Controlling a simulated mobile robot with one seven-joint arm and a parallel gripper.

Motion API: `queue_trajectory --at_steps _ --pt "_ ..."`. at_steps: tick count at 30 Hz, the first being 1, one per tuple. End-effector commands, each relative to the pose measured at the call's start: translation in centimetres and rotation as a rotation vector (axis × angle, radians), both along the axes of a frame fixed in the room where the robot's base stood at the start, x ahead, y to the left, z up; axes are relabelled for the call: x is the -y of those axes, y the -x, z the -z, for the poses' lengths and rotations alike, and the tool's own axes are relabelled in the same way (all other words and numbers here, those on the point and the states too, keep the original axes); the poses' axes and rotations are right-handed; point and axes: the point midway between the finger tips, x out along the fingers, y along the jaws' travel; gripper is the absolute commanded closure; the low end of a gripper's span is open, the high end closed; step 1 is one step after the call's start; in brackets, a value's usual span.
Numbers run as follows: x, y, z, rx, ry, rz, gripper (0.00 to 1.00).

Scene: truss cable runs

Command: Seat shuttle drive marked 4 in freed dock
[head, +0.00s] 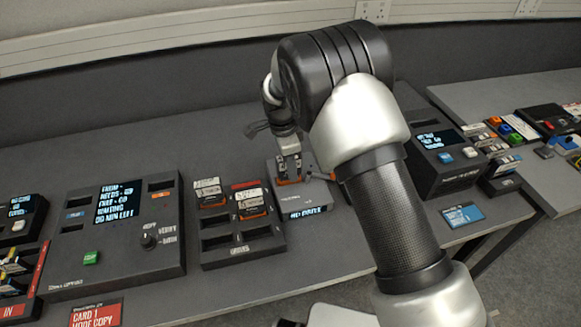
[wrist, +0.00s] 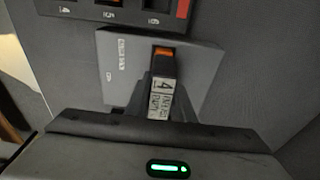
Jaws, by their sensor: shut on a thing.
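The drive marked 4 (wrist: 160,85) has a white label and an orange end. It shows in the wrist view in front of a grey dock box (wrist: 200,68). My gripper (head: 289,165) is shut on this drive above the dock box (head: 312,202) in the head view. The dock's front display seems to read "NO DRIVE".
A drive rack (head: 243,247) left of the dock holds several labelled drives and has empty slots. A copy console (head: 120,262) with a lit screen and knob stands further left. Another screened unit (head: 424,187) stands to the right, with a blue card (head: 463,214) before it.

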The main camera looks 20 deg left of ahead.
Motion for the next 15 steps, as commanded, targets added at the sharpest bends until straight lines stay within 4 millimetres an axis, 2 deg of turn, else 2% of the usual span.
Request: queue_trajectory --at_steps 15 --pt "-0.02 -0.03 0.85 0.001 -0.001 0.0 1.0"
